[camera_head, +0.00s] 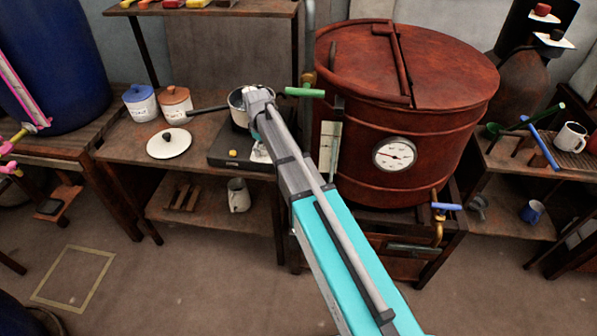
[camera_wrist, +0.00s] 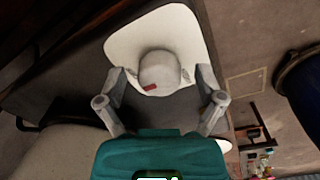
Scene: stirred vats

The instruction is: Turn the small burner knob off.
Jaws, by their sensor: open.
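The small burner knob (camera_wrist: 160,70) fills the middle of the wrist view. It is a rounded pale grey knob with a red mark low on its left side, set on a white plate (camera_wrist: 122,46). My gripper (camera_wrist: 161,84) is open, with one finger to each side of the knob. I cannot tell whether either finger touches it. In the head view the black burner (camera_head: 232,150) stands on the wooden bench with a metal pot (camera_head: 236,99) on top. My arm hides part of the pot and the burner's right side. The gripper is hard to make out there.
A large red-brown vat (camera_head: 415,130) with a dial gauge (camera_head: 395,154) stands close to the right of my arm. A green-handled valve (camera_head: 304,92) juts out near my wrist. Two lidded jars (camera_head: 175,104) and a loose lid (camera_head: 169,143) lie left of the burner.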

